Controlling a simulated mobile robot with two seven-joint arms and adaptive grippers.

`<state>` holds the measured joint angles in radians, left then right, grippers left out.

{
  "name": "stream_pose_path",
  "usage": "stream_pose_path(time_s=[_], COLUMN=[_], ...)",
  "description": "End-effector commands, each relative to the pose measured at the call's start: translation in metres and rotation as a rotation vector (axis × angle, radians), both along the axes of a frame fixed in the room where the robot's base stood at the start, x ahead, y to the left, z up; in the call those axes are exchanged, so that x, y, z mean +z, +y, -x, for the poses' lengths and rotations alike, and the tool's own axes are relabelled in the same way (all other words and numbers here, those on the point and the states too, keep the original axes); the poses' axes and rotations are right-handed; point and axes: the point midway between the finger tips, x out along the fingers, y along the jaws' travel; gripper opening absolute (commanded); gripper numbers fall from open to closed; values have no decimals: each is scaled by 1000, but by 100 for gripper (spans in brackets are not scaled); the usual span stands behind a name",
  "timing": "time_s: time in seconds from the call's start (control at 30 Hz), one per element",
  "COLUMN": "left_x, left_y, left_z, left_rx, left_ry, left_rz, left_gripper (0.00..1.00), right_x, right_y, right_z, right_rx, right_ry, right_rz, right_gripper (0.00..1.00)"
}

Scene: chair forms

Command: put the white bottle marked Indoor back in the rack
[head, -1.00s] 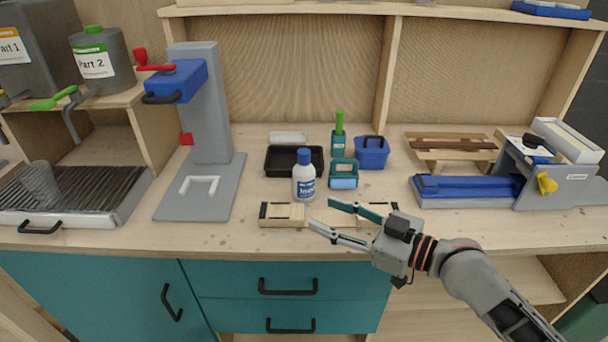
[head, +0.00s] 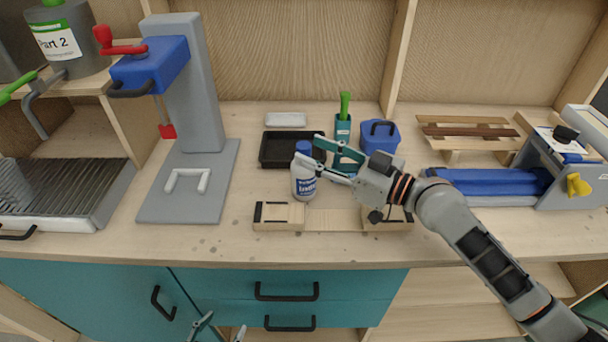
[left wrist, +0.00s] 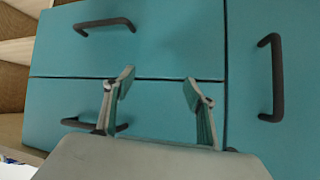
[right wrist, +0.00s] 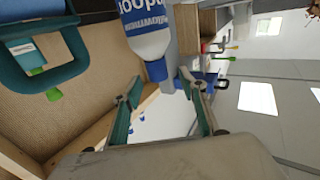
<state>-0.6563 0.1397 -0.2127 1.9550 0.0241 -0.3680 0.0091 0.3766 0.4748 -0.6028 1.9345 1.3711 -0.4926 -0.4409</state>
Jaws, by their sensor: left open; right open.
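The white bottle (head: 304,183), with a blue cap and a blue label, stands upright on the bench. In the right wrist view the bottle (right wrist: 148,42) is close, its cap near the fingertips. My right gripper (head: 313,152) is open at the bottle's upper right, its fingers near the cap. I cannot tell whether they touch it. My left gripper (head: 222,326) is open and empty, low in front of the teal cabinet. It also shows in the left wrist view (left wrist: 158,84). I cannot tell for sure which thing is the rack.
A black tray (head: 283,163) lies behind the bottle, and a wooden piece with black-edged blocks (head: 280,215) lies in front. A teal holder with a green handle (head: 343,125) and a blue box (head: 379,138) stand to the right. A grey press (head: 190,100) stands left.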

Motion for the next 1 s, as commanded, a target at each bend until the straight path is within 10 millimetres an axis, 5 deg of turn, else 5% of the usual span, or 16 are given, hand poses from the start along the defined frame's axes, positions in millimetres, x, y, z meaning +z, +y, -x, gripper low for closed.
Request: stream_pose_path(time_s=[0.2,0.53,0.7,1.0], left_x=[11,16,16,13], left_y=[0,0,0,0], left_z=[-7,-10,-10,-7], left_rx=[0,0,0,0], left_ry=[-13,-24,-23,-16], left_rz=[1,2,3,1], left_gripper=[56,56,56,56], right_x=[-1,-3,-3,-2], right_y=[22,27,27,27], right_z=[-18,-22,-22,-21], right_rx=[0,0,0,0], right_ry=[0,-1,-1,-1], right_rz=[-2,1,1,0], right_gripper=[42,42,0,0])
